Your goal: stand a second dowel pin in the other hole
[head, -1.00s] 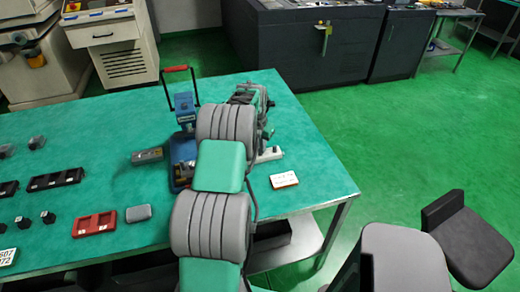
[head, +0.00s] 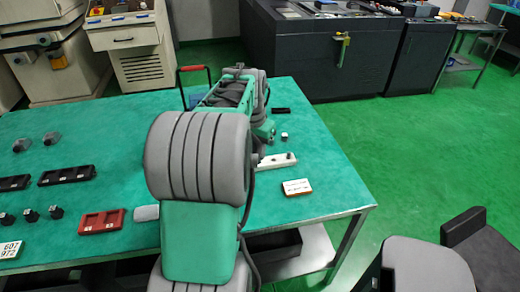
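No dowel pin can be made out for sure. A pale narrow block (head: 280,160) lies on the green table to the right of my arm, partly hidden by it. Small dark marks or parts show on its top, too small to tell whether they are holes or pins. My arm reaches over the table and bends down near the far right part. My gripper is hidden behind my own arm links, so its fingers and anything in them do not show.
A red two-part tray (head: 102,221), black trays (head: 67,175) and small black blocks (head: 31,215) stand on the left. A white label card (head: 296,187) lies near the right edge. A red handle (head: 194,69) rises behind my arm. A small white piece (head: 284,136) stands beyond the block.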

